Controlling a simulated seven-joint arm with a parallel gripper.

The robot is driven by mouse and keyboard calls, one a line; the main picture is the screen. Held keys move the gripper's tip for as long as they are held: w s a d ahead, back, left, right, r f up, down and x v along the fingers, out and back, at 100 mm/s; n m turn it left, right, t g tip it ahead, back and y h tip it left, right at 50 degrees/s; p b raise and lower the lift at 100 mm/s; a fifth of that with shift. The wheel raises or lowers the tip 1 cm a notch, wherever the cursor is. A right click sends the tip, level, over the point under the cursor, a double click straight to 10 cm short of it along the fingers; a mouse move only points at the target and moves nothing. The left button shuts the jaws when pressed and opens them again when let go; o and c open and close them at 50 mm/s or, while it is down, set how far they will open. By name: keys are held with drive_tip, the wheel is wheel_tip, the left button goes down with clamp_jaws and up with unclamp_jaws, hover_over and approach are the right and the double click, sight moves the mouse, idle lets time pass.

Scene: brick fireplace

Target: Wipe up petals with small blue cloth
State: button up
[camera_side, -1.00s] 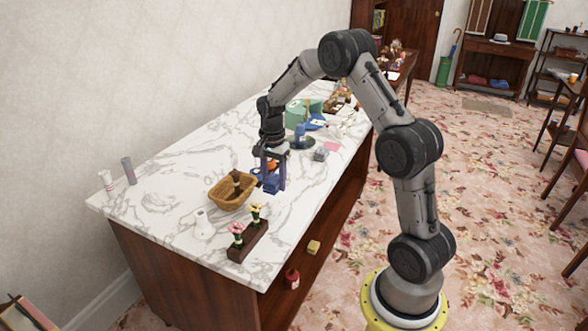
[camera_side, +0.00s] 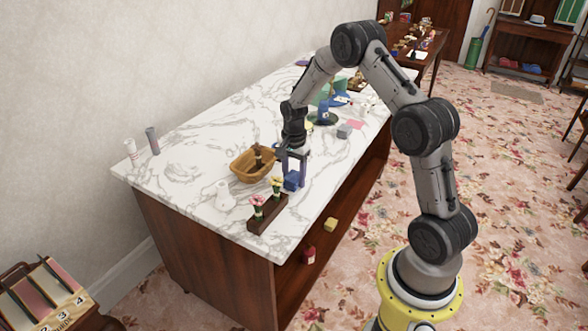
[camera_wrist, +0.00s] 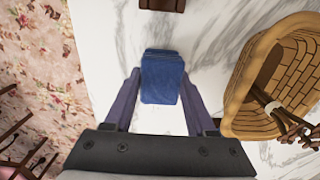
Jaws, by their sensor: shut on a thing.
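The small blue cloth (camera_side: 291,182) is folded into a thick pad. My gripper (camera_side: 294,172) is shut on it, low over the marble counter near its right edge. In the wrist view the cloth (camera_wrist: 161,78) lies between the two purple fingers of my gripper (camera_wrist: 163,84). I cannot tell whether the cloth touches the marble. A dark wooden holder (camera_side: 262,217) with pink and yellow flowers stands nearer the counter's front end; part of a brown block shows at the wrist view's top edge. I cannot make out loose petals.
A wicker basket (camera_side: 240,165) with a dark brown object in it stands just left of my gripper; it also shows in the wrist view (camera_wrist: 240,100). A white item (camera_side: 222,193) is beside the flower holder. The counter's left stretch (camera_side: 185,155) is mostly clear marble.

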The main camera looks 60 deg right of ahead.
drive_tip(key=shift+d+f, duration=0.1)
drive_tip(key=shift+d, duration=0.35)
drive_tip(key=shift+d+f, duration=0.2)
drive_tip(key=shift+d, duration=3.2)
drive_tip(key=shift+a+r, duration=0.1)
drive_tip(key=shift+a, duration=3.85)
drive_tip(key=shift+d+r, duration=0.1)
drive_tip(key=shift+r, duration=3.9)
